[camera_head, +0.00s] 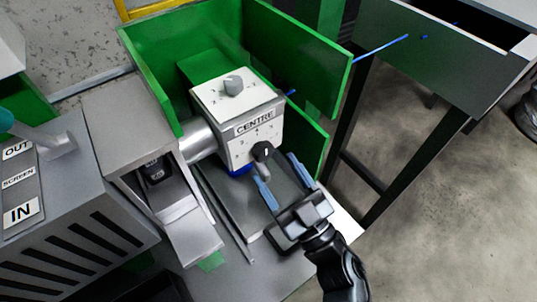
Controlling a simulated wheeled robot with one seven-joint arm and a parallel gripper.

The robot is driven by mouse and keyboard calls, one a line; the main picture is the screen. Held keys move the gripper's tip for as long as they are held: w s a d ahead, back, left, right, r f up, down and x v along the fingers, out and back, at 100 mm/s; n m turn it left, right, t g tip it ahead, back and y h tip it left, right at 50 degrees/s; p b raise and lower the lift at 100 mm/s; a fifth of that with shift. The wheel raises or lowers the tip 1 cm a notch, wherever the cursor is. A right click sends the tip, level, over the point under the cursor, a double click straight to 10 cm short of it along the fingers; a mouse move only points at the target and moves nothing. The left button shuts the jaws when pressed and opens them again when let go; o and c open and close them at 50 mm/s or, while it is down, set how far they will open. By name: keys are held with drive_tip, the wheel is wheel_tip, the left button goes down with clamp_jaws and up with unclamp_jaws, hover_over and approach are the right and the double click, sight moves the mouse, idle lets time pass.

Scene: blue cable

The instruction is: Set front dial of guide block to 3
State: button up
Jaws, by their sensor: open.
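The guide block (222,106) is a white box labelled CENTRE, standing in front of green panels. Its front face carries a black dial (262,151) with small numbers around it; the setting is too small to read. A grey knob (234,85) sits on its top face. My gripper (281,174) is open and empty just in front of the front face, with its blue-tipped fingers pointing at the block. The dial lies just beyond and between the fingertips; I cannot tell whether they touch it.
Green panels (300,45) enclose the block behind and to the right. A grey cylinder (197,141) joins its left side. A grey machine with an OUT/SCREEN/IN panel (20,180) stands left. A blue cable (381,47) runs to a dark table (440,60) at right. Open floor lies lower right.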

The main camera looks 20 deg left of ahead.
sight(267, 155)
drive_tip(key=shift+x, duration=2.1)
drive_tip(key=shift+c, duration=0.2)
drive_tip(key=c, duration=1)
drive_tip(key=shift+n+g, duration=0.4)
drive_tip(key=shift+n, duration=0.1)
drive_tip(key=n+g, duration=0.1)
drive_tip(key=n, duration=0.1)
drive_tip(key=n+y, duration=0.1)
drive_tip(key=n, duration=0.1)
drive_tip(key=shift+w+d+g+p, duration=0.1)
drive_tip(key=shift+g+p, duration=0.3)
drive_tip(key=shift+n+g+p, duration=0.2)
drive_tip(key=shift+n+g, duration=0.7)
drive_tip(key=shift+n, duration=0.95)
drive_tip(key=shift+n+g+p, duration=0.2)
drive_tip(key=shift+n+g, duration=0.7)
drive_tip(key=shift+n, duration=0.95)
